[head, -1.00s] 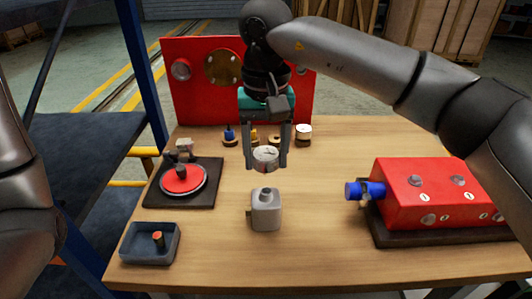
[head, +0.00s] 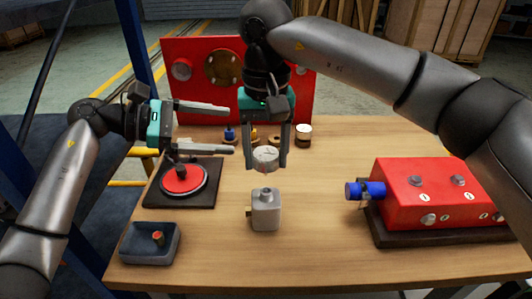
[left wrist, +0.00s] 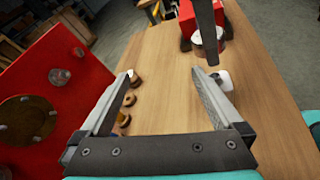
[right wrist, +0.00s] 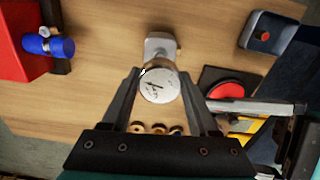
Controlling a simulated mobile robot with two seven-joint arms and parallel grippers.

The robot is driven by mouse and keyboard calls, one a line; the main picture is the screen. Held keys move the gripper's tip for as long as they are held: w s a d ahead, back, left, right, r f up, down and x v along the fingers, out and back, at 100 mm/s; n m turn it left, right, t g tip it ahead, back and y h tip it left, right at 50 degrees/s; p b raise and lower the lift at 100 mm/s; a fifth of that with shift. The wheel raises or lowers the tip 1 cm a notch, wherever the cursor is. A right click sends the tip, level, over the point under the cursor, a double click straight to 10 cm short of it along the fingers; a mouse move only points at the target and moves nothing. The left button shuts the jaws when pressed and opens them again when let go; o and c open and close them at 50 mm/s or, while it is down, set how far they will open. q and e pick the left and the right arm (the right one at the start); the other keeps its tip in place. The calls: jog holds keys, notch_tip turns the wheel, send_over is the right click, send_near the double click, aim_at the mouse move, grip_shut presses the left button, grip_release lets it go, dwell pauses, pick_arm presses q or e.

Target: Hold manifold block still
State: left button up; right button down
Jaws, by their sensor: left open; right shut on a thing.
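The grey manifold block (head: 264,212) stands upright on the table with a round port on top and a small brass fitting on its left side. It shows beyond the gauge in the right wrist view (right wrist: 160,44). My right gripper (head: 266,160) is shut on a round white-faced gauge (head: 265,156), held above the block with a visible gap. The gauge face shows in the right wrist view (right wrist: 158,86). My left gripper (head: 230,130) is open and empty, left of the gauge and above the turntable, pointing right. It is apart from the block.
A red panel (head: 195,92) stands at the back, with several small fittings before it. A red disc (head: 184,180) on a dark base and a dark tray (head: 138,250) are at left. A red box with a blue cylinder (head: 430,195) is at right. The front middle is clear.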

aim_at(258, 208)
pick_arm(q)
jog(key=s+f+g, duration=0.1)
jog(key=f, duration=0.2)
jog(key=s+f+g+y, duration=0.1)
jog(key=s+f, duration=0.1)
jog(key=f, duration=0.2)
jog(key=s+a+f+n+g, duration=0.1)
jog(key=s+f+g, duration=0.1)
jog(key=f, duration=0.1)
jog(key=shift+s+f+y, duration=0.25)
jog(key=shift+f+y, duration=0.05)
jog(key=shift+f, duration=0.1)
jog(key=shift+s+f, duration=0.1)
jog(key=shift+f, duration=0.15)
jog(key=x, duration=0.9)
jog(key=shift+d+f, duration=0.15)
jog(key=shift+d, duration=0.2)
jog(key=shift+c, duration=0.3)
grip_shut()
dwell(0.3)
dwell(0.6)
